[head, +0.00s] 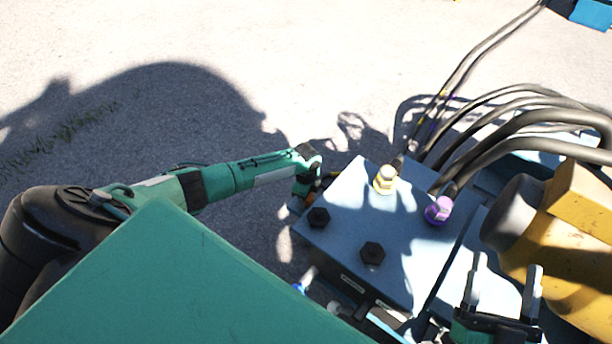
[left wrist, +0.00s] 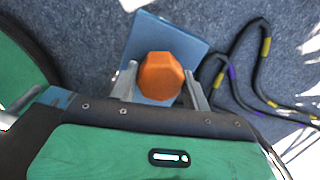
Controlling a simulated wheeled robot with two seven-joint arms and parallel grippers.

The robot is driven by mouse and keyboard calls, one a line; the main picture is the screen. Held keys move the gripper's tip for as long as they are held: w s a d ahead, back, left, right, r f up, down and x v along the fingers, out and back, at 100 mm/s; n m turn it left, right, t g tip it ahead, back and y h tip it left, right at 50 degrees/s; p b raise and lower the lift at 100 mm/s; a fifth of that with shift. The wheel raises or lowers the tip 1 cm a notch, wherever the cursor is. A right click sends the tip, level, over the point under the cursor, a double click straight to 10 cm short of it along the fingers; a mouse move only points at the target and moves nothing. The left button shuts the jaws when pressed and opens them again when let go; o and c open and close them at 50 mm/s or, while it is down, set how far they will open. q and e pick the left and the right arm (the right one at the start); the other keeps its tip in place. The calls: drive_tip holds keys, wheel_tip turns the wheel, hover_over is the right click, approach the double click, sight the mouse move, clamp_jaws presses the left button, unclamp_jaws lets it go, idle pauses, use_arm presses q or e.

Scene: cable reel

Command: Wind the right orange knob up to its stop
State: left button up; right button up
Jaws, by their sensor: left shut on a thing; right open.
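In the left wrist view an orange faceted knob (left wrist: 160,76) sits in front of a blue-grey plate (left wrist: 168,36). My left gripper (left wrist: 160,90) has one finger on each side of it and is shut on it. In the head view my left gripper (head: 303,188) is at the left side of the blue-grey box (head: 345,245); the knob there is mostly hidden. Only one orange knob shows clearly, and its turn position cannot be told. My right gripper (head: 505,290) is open and empty at the lower right, its two fingers pointing up.
The box top carries a yellow fitting (head: 385,180), a purple fitting (head: 438,210) and two dark hex bolts (head: 372,253). Thick black cables (head: 520,125) run off to the right. A yellow machine part (head: 570,240) stands close to my right gripper. Open pavement lies beyond.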

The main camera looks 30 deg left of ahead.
use_arm(q)
drive_tip(key=shift+r+n+p, duration=0.15)
drive_tip(key=shift+n+p, duration=0.65)
drive_tip(key=shift+n, duration=0.1)
drive_tip(key=shift+n+p, duration=0.85)
drive_tip(key=shift+n, duration=0.15)
use_arm(e)
drive_tip(key=s+a+f+g+h, duration=0.1)
drive_tip(key=s+a+f+g, duration=0.1)
drive_tip(key=f+g, duration=0.4)
drive_tip(key=s+a+f+g, duration=0.2)
drive_tip(key=s+f+g, duration=0.1)
drive_tip(key=f, duration=0.5)
use_arm(q)
drive_tip(key=n+p, duration=0.2)
drive_tip(key=n, duration=0.2)
drive_tip(key=shift+p, duration=0.4)
drive_tip(key=n+p, duration=0.2)
drive_tip(key=n, duration=0.3)
drive_tip(key=shift+n+p, duration=0.65)
drive_tip(key=shift+n, duration=0.65)
use_arm(e)
drive_tip(key=s+d+g+h, duration=0.4)
drive_tip(key=d+g, duration=0.5)
drive_tip(key=d, duration=0.3)
drive_tip(key=shift+s+h, duration=0.4)
drive_tip(key=shift+h, duration=0.2)
drive_tip(key=shift+d+r, duration=0.1)
use_arm(q)
drive_tip(key=o, duration=0.9)
